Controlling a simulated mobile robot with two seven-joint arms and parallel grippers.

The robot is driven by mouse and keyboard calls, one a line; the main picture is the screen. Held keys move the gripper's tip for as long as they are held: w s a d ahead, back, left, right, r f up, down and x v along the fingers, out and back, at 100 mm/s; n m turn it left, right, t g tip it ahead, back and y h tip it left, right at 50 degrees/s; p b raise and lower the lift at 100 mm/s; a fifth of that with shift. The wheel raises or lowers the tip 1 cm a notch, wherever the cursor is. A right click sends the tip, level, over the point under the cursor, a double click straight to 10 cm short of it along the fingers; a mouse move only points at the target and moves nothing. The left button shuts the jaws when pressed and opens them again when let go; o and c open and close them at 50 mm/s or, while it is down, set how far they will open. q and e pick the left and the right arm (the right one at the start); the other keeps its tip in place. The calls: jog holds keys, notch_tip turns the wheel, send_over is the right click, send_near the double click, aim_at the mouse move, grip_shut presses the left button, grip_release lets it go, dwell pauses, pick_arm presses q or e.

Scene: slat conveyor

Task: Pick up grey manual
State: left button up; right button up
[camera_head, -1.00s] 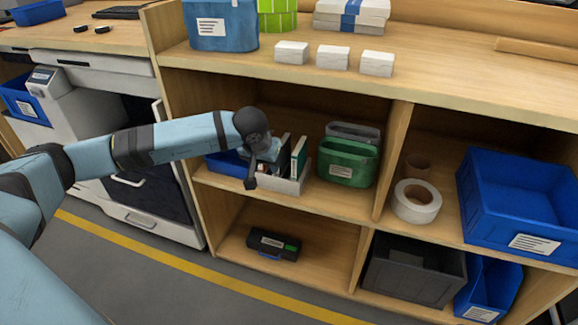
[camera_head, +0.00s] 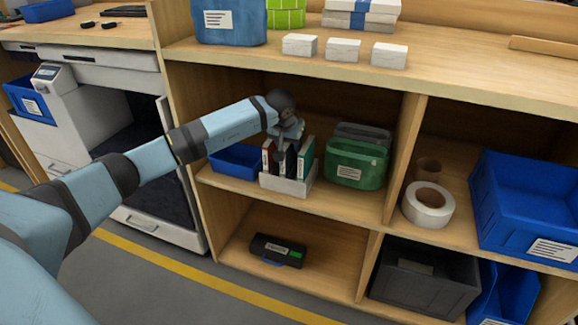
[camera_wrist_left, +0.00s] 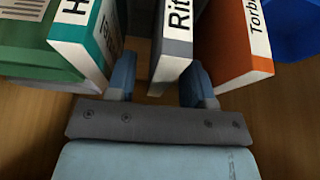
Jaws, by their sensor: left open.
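The grey manual (camera_wrist_left: 171,68) stands upright between two others in the left wrist view; its white label starts with "Rit". A teal manual (camera_wrist_left: 80,52) stands to its left and an orange manual (camera_wrist_left: 236,66) to its right. My left gripper (camera_wrist_left: 159,76) is open, with one blue finger on each side of the grey manual's spine; whether they touch it I cannot tell. In the head view my left gripper (camera_head: 288,148) is over the manuals, which stand in a white holder (camera_head: 287,185) on the middle shelf, and partly hides the grey one.
A green bin (camera_head: 356,163) stands right of the holder and a blue tray (camera_head: 236,160) left of it. The shelf top (camera_head: 340,65) is above the arm, and an upright divider (camera_head: 405,150) is farther right. A dark case (camera_head: 277,250) lies on the lower shelf.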

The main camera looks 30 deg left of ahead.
pick_arm(q)
jog(key=shift+x, duration=0.9)
jog(key=shift+f, duration=0.2)
grip_shut()
